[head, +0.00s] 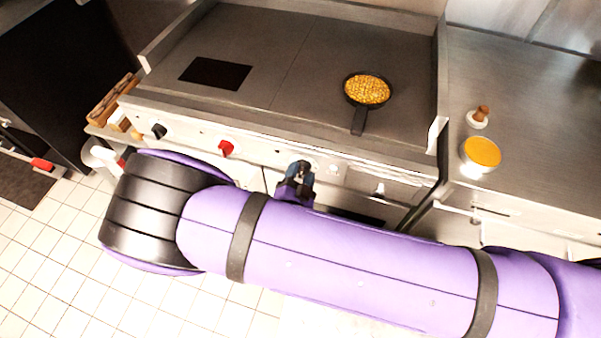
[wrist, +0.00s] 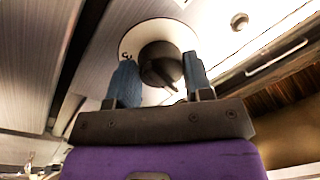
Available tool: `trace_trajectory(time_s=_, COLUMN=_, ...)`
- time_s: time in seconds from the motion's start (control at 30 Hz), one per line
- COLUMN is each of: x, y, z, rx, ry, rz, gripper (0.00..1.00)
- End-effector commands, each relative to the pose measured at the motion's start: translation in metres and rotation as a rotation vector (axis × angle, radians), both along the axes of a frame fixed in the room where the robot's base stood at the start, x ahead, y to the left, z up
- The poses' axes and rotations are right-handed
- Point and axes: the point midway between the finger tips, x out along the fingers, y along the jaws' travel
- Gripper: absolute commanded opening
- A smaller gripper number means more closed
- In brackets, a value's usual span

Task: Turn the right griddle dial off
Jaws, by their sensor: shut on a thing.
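The griddle (head: 300,60) has a row of dials along its front panel. My gripper (head: 301,174) is at the right dial on that panel and mostly covers it in the head view. In the wrist view the right griddle dial (wrist: 160,64) is black, on a round white plate (wrist: 128,44) with a dark mark at its left. My blue fingers stand on either side of the dial and are shut on it. A ridge on the dial points to the lower right in that view. The dial's setting cannot be read.
A red dial (head: 226,149) and a black dial (head: 158,131) sit further left on the panel. A pan of yellow food (head: 368,90) is on the griddle. A yellow-topped container (head: 481,153) stands on the right counter. Tiled floor (head: 50,270) is clear at lower left.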

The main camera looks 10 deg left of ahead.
Motion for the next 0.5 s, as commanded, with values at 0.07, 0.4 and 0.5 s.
trace_trajectory(time_s=0.07, x=-0.0007, y=0.0007, z=-0.0005, rx=-0.05, ry=0.006, rz=0.002, gripper=0.23)
trace_trajectory(time_s=0.4, x=-0.0009, y=0.0001, z=-0.0008, rx=-0.191, ry=0.018, rz=0.003, gripper=0.23)
trace_trajectory(time_s=0.5, x=-0.0008, y=0.0001, z=-0.001, rx=-0.208, ry=0.02, rz=0.003, gripper=0.23)
